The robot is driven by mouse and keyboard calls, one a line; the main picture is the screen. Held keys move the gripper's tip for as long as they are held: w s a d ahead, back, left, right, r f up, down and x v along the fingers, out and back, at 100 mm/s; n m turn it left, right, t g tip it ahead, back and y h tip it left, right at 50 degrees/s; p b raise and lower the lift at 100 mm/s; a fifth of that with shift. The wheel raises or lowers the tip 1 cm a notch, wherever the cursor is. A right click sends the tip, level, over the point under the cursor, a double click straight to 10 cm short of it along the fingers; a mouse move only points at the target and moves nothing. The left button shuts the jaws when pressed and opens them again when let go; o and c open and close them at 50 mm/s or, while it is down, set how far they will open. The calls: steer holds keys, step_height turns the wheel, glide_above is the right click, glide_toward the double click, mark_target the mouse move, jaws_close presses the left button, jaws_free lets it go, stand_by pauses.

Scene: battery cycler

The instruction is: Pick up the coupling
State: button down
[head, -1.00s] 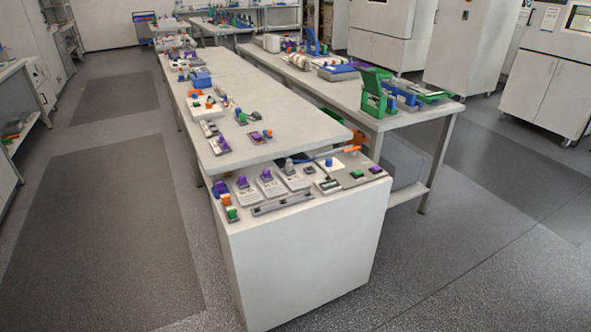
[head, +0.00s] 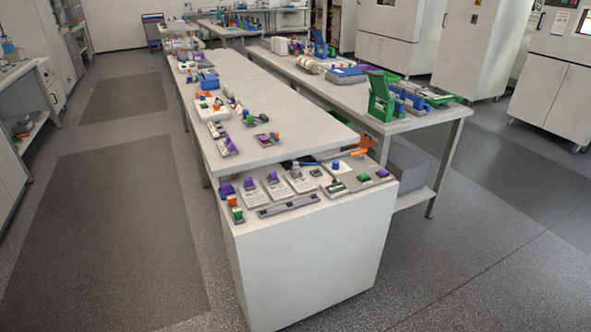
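I cannot tell which of the many small parts is the coupling; they are too small in this view. Small purple, orange, green and blue parts sit on flat grey and white units on the white cabinet (head: 305,265) in front. A blue part (head: 336,166) stands near the back of its top, and an orange part (head: 232,201) is at its left end. More small coloured parts lie along the long white table (head: 262,112) behind. My gripper is not in view.
A second table to the right holds a green fixture (head: 382,97) and a blue tray (head: 346,75). A grey box (head: 410,165) sits on its lower shelf. White machines stand at the right back. Open floor (head: 110,230) lies left of the cabinet.

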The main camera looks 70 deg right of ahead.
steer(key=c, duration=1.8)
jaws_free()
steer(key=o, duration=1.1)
